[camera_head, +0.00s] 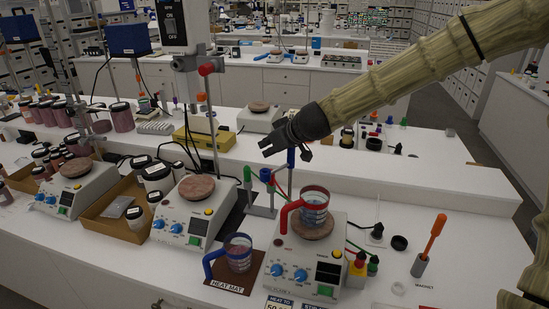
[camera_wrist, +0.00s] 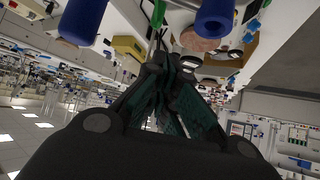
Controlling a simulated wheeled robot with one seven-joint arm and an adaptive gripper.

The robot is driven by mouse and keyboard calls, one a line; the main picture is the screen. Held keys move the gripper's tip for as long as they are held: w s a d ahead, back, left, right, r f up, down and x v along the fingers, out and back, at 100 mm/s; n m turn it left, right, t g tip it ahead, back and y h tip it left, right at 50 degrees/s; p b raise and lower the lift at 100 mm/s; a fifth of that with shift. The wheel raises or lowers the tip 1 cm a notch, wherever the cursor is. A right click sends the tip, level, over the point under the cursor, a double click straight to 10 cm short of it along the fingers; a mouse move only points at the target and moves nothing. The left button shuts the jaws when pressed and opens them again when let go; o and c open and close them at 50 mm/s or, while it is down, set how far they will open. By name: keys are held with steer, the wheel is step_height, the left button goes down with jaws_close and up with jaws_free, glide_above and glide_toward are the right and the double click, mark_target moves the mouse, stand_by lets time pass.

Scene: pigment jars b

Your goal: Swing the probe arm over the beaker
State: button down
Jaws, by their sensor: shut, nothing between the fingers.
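A clear beaker with a red handle (camera_head: 316,214) sits on the round top of the front hot plate, in the middle right of the head view. A small stand (camera_head: 262,211) just left of it carries upright posts with a green cap (camera_head: 247,174) and a blue cap (camera_head: 265,175). I cannot tell which part is the probe arm. My gripper (camera_head: 268,149) is shut and empty, above the stand and beaker, apart from the beaker. In the wrist view its fingers (camera_wrist: 170,65) meet, with blue caps (camera_wrist: 214,18) and a green cap (camera_wrist: 158,12) beyond.
A blue-handled beaker (camera_head: 238,257) stands on the brown heat mat (camera_head: 218,279). More hot plates (camera_head: 190,224) and a cardboard tray of jars (camera_head: 113,234) are at left. An orange-handled magnet tool (camera_head: 433,237) stands at right. Thin cables lie around the front plate.

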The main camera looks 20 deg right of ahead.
steer(key=f, duration=0.1)
steer(key=f+p, duration=0.1)
steer(key=s+d+f, duration=0.1)
steer(key=f, duration=0.1)
steer(key=shift+p, duration=0.35)
stand_by(0.6)
steer(key=shift+r, duration=0.1)
